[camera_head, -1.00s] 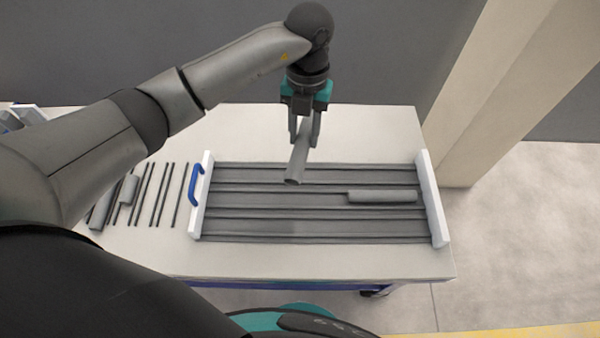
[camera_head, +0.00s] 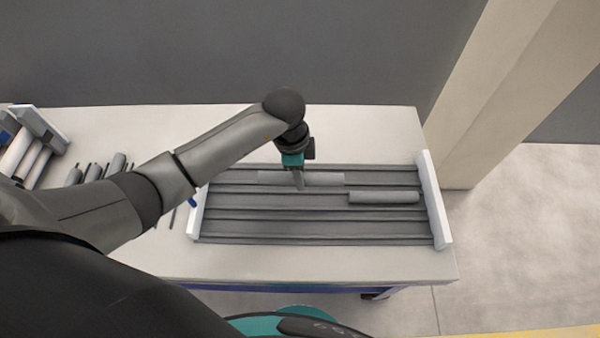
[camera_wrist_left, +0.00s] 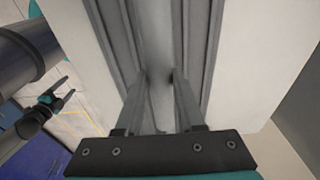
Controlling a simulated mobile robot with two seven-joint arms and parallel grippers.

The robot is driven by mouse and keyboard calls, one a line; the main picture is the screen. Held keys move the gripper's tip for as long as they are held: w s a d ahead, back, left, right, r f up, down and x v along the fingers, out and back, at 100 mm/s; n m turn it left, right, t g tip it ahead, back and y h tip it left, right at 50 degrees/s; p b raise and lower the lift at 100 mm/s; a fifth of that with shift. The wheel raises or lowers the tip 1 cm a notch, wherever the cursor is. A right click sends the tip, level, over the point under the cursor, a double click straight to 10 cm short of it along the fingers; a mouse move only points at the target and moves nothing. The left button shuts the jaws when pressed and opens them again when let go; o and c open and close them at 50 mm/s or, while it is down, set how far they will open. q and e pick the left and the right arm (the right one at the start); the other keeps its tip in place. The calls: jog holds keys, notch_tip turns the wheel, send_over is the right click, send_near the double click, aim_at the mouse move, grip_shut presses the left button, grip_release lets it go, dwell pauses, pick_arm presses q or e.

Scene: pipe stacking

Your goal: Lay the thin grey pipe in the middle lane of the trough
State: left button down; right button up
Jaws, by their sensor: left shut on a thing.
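My left gripper (camera_head: 299,183) is shut on the grey pipe (camera_head: 325,179) near its middle. The pipe lies lengthwise along the trough, over its back lane in the head view. I cannot tell whether it touches the trough floor. In the left wrist view the pipe (camera_wrist_left: 155,35) runs away between the two fingers, along the grooves. The trough (camera_head: 433,200) has dark ridged lanes and white end walls. My right gripper (camera_wrist_left: 58,93) shows small at the left of the left wrist view, open and empty.
Another grey pipe (camera_head: 384,197) lies in the trough's middle lane at the right. A white rack with pipes (camera_head: 38,145) stands at the table's far left. My left arm partly covers loose pipes beside the trough. The trough's front lane is clear.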

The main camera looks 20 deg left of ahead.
pick_arm(q)
jog(key=b, duration=0.8)
send_over(302, 202)
jog(key=shift+w+a+f, duration=0.1)
jog(key=shift+a+f, duration=0.05)
jog(key=shift+f, duration=1.6)
jog(key=shift+a+f, duration=0.15)
jog(key=shift+f, duration=1.55)
notch_tip(302, 202, down, 2)
jog(key=shift+f, duration=0.15)
jog(key=shift+f+b, duration=0.25)
jog(key=shift+b, duration=0.1)
jog(key=c, duration=0.9)
grip_release()
jog(key=shift+c, duration=0.2)
jog(key=o, duration=0.5)
jog(key=shift+f, duration=0.1)
